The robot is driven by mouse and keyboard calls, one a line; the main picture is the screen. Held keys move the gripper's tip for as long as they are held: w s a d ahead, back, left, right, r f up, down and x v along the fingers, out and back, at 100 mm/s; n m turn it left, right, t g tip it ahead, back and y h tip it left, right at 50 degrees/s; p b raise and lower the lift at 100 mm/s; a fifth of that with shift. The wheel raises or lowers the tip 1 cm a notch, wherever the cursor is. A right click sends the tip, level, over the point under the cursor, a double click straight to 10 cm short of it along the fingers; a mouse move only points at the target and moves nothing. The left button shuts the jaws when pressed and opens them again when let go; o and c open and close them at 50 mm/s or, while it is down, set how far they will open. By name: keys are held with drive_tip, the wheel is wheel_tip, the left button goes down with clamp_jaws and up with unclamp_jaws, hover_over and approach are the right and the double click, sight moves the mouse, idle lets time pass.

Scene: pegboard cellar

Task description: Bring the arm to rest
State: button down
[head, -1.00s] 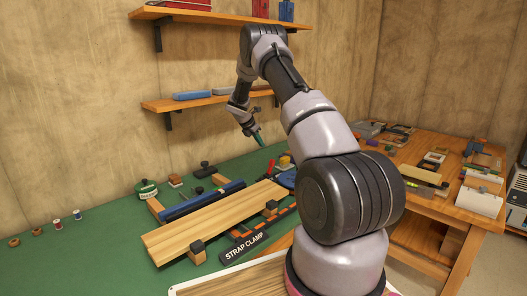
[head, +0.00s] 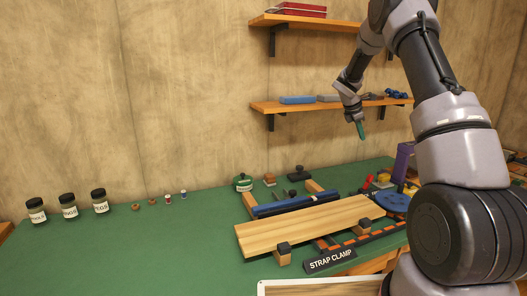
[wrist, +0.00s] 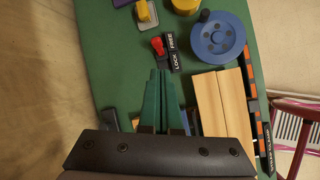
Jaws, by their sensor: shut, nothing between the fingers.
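My gripper (head: 361,130) hangs in the air above the back of the green bench, in front of the lower wall shelf. Its green fingers point down, and they show shut and empty in the wrist view (wrist: 161,100). My arm is raised and bent, coming up from the right side of the head view. Below the gripper, a wooden board (head: 305,226) lies on a clamp frame on the bench. A label reading STRAP CLAMP (head: 330,260) is at its front. The gripper touches nothing that I can see.
The green bench (head: 120,255) has clear room at front left. Jars (head: 68,206) stand at its left. The lower shelf (head: 290,106) and upper shelf (head: 300,19) stick out from the wall near my arm. A blue wheel (head: 394,203) and a purple block (head: 403,160) are at right.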

drive_tip(key=s+a+r+m+t+y, duration=0.15)
drive_tip(key=s+a+r+m, duration=0.3)
drive_tip(key=s+r, duration=0.5)
drive_tip(key=s+a+r+m+y, duration=0.2)
drive_tip(key=s+a+r+m, duration=0.3)
drive_tip(key=s+r, duration=0.45)
drive_tip(key=s+a+m+t+y, duration=0.1)
drive_tip(key=s+m, duration=0.3)
drive_tip(key=s, duration=0.4)
drive_tip(key=s+a+r+m+t+y, duration=0.1)
drive_tip(key=s+a+m, duration=0.3)
drive_tip(key=s, duration=0.4)
drive_tip(key=s+a+r+m+t+y, duration=0.1)
drive_tip(key=s+a+m+y, duration=0.1)
drive_tip(key=s, duration=0.6)
drive_tip(key=shift+s+a+m, duration=0.4)
drive_tip(key=shift+a+m, duration=0.3)
drive_tip(key=shift+m, duration=0.55)
